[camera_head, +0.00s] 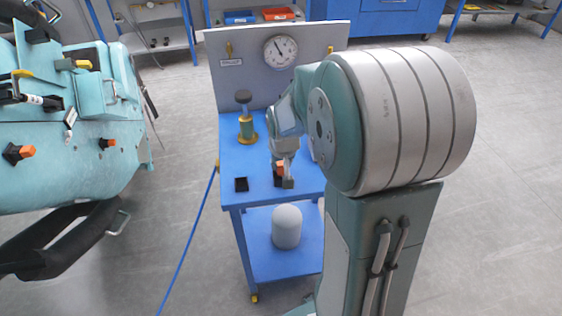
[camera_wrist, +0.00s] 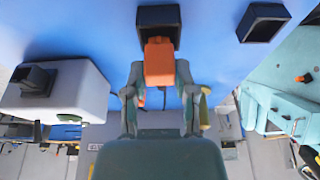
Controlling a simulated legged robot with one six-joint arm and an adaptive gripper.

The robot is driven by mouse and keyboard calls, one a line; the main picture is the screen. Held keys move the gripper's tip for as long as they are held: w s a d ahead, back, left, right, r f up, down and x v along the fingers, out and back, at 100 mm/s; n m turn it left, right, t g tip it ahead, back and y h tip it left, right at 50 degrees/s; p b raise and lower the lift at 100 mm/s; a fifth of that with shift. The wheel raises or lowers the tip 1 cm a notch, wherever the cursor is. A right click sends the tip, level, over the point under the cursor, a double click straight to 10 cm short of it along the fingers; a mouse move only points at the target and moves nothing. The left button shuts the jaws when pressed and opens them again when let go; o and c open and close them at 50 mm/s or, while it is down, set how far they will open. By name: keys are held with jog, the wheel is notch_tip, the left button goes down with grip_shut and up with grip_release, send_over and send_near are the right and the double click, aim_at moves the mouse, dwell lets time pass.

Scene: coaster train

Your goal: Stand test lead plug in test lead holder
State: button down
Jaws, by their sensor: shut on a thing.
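The orange test lead plug (camera_wrist: 159,62) is between the two fingers of my gripper (camera_wrist: 160,70), which is shut on it. In the head view the plug shows as a small orange patch (camera_head: 281,167) low over the blue bench top. A black square holder (camera_wrist: 158,20) lies right by the plug's far end in the wrist view. The plug overlaps the holder's rim there, and I cannot tell whether its end is inside. A second black square holder (camera_head: 241,184) stands empty to the left on the bench; it also shows in the wrist view (camera_wrist: 262,22).
The blue bench (camera_head: 228,150) has a pressure gauge (camera_head: 280,51) on its back panel and a brass-based post (camera_head: 246,125) behind the gripper. A white block (camera_wrist: 60,95) with a black socket sits beside the gripper. The teal train (camera_head: 70,150) stands left.

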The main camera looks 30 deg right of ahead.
jog(key=shift+f, duration=1.1)
dwell(0.3)
jog(key=shift+c, duration=1.7)
grip_release()
jog(key=v, duration=1.2)
jog(key=shift+w, duration=0.1)
jog(key=s+a+r+n+t, duration=0.1)
jog(key=s+a+r+n, duration=0.1)
jog(key=s+a, duration=0.3)
jog(key=s+a+r+n+t+y, duration=0.1)
jog(key=s+a+r, duration=0.2)
jog(key=s+a, duration=0.3)
jog(key=s, duration=0.4)
jog(key=shift+s+a+r+n, duration=0.25)
jog(key=shift+s+r+n, duration=0.05)
jog(key=shift+r+n, duration=0.1)
